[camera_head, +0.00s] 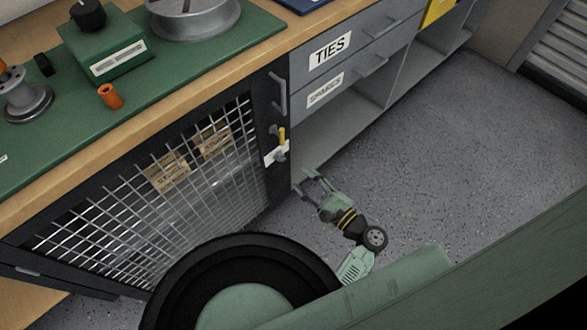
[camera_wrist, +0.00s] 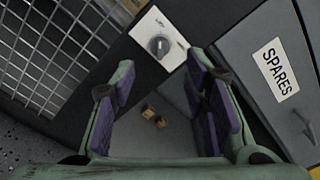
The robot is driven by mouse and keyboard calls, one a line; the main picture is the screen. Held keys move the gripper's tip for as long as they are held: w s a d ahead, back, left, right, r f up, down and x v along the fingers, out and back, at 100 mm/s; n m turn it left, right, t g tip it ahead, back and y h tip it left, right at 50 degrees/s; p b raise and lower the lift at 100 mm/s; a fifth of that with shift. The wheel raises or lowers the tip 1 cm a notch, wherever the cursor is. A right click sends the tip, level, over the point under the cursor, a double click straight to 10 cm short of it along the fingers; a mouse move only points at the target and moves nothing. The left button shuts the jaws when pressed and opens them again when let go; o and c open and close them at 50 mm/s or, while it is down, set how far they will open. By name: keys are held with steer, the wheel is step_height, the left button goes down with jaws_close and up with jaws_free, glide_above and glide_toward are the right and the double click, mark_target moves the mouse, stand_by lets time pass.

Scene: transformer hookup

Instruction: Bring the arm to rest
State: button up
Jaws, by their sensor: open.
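My gripper (camera_head: 305,184) is low in front of the bench, near the open grey shelf bay and the right edge of the mesh door. It is open, and nothing shows held in it. In the wrist view its two purple-padded fingers (camera_wrist: 160,78) stand wide apart. My arm reaches down from the lower middle of the head view, with its lower part partly hidden by my own body.
The mesh door (camera_head: 165,185) has a white plate with a knob (camera_wrist: 158,46) at its right. The SPARES drawer (camera_wrist: 275,75) is shut, under the TIES drawer (camera_head: 335,47). Small brown blocks (camera_wrist: 153,116) show between the fingers. Speckled floor (camera_head: 450,120) lies clear to the right.

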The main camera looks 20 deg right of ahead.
steer(key=shift+v, duration=1.2)
